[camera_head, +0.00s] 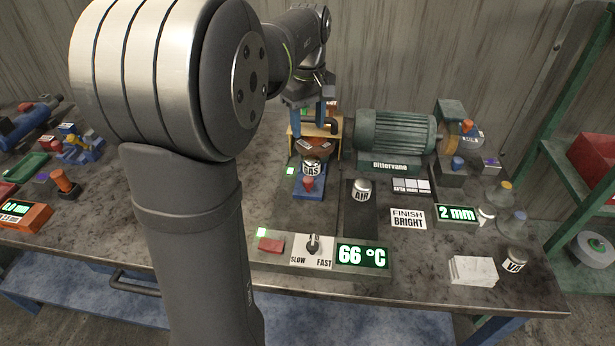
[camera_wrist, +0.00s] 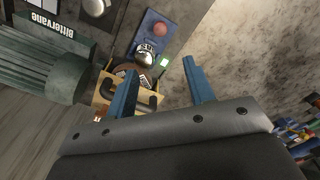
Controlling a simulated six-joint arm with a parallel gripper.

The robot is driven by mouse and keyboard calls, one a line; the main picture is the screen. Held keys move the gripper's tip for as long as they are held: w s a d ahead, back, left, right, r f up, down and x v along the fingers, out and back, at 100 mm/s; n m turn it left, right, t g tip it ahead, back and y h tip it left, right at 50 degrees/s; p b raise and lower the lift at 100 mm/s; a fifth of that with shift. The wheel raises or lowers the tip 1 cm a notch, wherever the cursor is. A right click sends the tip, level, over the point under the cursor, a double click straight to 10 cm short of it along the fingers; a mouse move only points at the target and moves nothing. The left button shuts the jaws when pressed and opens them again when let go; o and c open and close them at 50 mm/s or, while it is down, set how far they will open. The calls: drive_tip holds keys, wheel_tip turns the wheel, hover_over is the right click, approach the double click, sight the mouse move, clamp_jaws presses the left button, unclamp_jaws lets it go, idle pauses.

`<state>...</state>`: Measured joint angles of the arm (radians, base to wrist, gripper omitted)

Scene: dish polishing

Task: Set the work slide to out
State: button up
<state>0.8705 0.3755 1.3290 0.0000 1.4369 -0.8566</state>
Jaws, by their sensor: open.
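A round silver-and-black piece marked GAS (camera_head: 311,167) stands just behind the knob. In the wrist view the blue base (camera_wrist: 143,27) and red knob (camera_wrist: 160,29) show at the top, beyond my fingertips. I cannot read an in or out mark. My gripper (camera_wrist: 160,66) is open and empty, its two blue fingers apart. In the head view my gripper (camera_head: 326,112) is above and behind the slide, over a yellow-framed holder (camera_head: 318,131).
The green motor (camera_head: 395,132) stands right of my gripper. A piece marked AIR (camera_head: 362,190) stands to the slide's right. A panel with a SLOW/FAST knob (camera_head: 313,245) and a 66 °C display (camera_head: 362,256) lies in front.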

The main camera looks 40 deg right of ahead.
sight(308, 178)
wheel_tip(308, 178, down, 17)
drive_tip(key=shift+f, duration=0.2)
idle(0.3)
